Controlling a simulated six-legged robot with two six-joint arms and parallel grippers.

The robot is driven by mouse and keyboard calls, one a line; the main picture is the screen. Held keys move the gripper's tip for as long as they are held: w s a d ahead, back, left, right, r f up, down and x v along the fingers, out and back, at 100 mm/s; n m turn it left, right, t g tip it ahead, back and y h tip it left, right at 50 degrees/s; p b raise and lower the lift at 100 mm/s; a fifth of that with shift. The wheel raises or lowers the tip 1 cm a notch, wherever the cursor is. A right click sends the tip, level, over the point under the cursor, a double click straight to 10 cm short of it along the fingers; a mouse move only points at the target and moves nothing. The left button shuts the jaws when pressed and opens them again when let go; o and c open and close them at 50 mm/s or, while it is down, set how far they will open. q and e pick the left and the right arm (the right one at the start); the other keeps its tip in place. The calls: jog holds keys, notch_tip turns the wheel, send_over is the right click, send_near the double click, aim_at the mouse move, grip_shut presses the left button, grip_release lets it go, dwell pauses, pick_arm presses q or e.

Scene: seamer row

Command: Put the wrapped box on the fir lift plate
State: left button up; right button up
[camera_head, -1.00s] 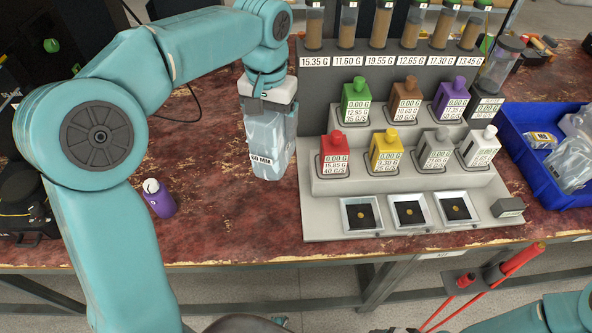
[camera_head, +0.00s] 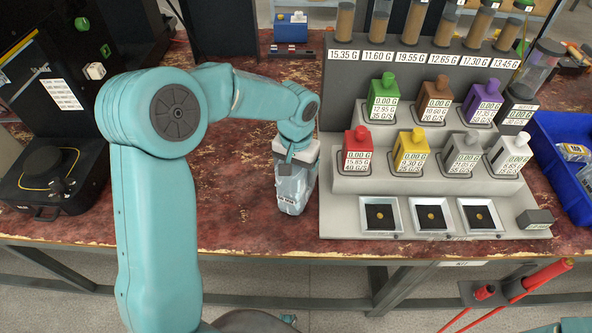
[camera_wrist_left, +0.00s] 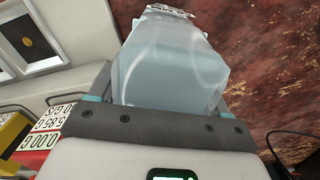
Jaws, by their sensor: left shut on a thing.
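My left gripper (camera_head: 296,158) is shut on the wrapped box (camera_head: 293,188), a pale blue translucent block with a small white label near its bottom. The box hangs below the gripper, just left of the grey bottle stand; I cannot tell whether its bottom touches the red-brown table. In the left wrist view the box (camera_wrist_left: 170,62) sits between the jaws of the gripper (camera_wrist_left: 160,98). I cannot make out which thing is the fir lift plate. My right gripper is not in view.
The grey stand (camera_head: 345,215) holds several coloured bottles and small trays. A blue bin (camera_head: 560,165) is at the right. A black machine (camera_head: 50,195) with a round top stands at the left. A blue-and-white item (camera_head: 290,28) sits behind. Worn table (camera_head: 240,215) shows clear left of the box.

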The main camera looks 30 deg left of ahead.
pick_arm(q)
jog(key=shift+s+r, duration=0.1)
jog(key=shift+f, duration=0.2)
jog(key=o, duration=1.3)
jog(key=shift+c, duration=0.2)
jog(key=shift+r, duration=0.15)
